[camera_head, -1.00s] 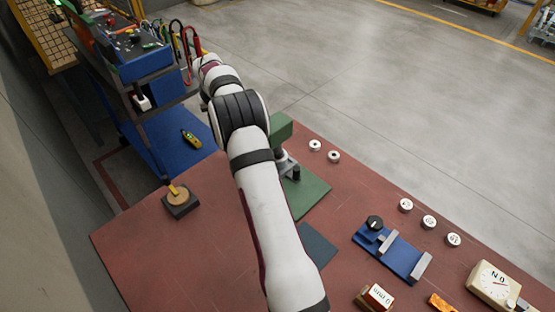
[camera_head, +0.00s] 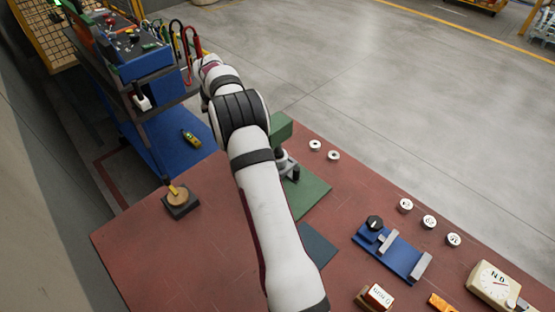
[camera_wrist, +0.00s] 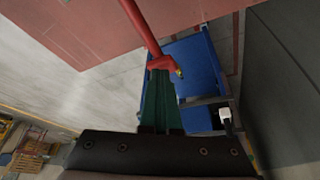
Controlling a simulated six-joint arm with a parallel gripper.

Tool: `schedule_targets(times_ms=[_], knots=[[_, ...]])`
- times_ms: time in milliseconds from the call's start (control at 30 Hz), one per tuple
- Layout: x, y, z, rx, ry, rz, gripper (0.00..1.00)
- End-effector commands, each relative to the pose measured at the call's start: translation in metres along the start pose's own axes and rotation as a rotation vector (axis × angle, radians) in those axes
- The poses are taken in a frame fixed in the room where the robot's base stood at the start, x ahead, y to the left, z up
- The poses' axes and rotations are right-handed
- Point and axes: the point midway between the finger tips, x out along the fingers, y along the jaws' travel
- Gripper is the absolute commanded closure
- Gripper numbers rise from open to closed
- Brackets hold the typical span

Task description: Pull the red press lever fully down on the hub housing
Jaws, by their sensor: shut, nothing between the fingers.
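The red press lever (camera_wrist: 138,25) shows in the wrist view as a red bar running from the top edge down to a wider red end near the picture's middle. My gripper (camera_wrist: 160,75) has its green fingers together, with the tips right at that red end. I cannot tell whether they touch it. Nothing shows between the fingers. In the head view a green press (camera_head: 281,130) with a grey part (camera_head: 285,163) below its head stands on a green base (camera_head: 312,192). My arm hides part of the press, and I cannot make out the lever or fingers there.
The red-brown table (camera_head: 150,250) carries a blue fixture (camera_head: 400,258), several white round parts (camera_head: 429,222), a dial gauge (camera_head: 493,283) and a dark block with a round brass-coloured top (camera_head: 180,200). A blue tool cart (camera_head: 150,65) stands beyond the table at left.

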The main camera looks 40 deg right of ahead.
Motion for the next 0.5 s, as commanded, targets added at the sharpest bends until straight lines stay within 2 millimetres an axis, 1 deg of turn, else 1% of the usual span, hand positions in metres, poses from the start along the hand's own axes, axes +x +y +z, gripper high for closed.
schedule_targets(times_ms=[100,500], knots=[[-0.012,0.002,-0.004,0.000,0.003,0.000,1.00],[-0.051,0.007,-0.013,-0.002,0.007,0.000,1.00]])
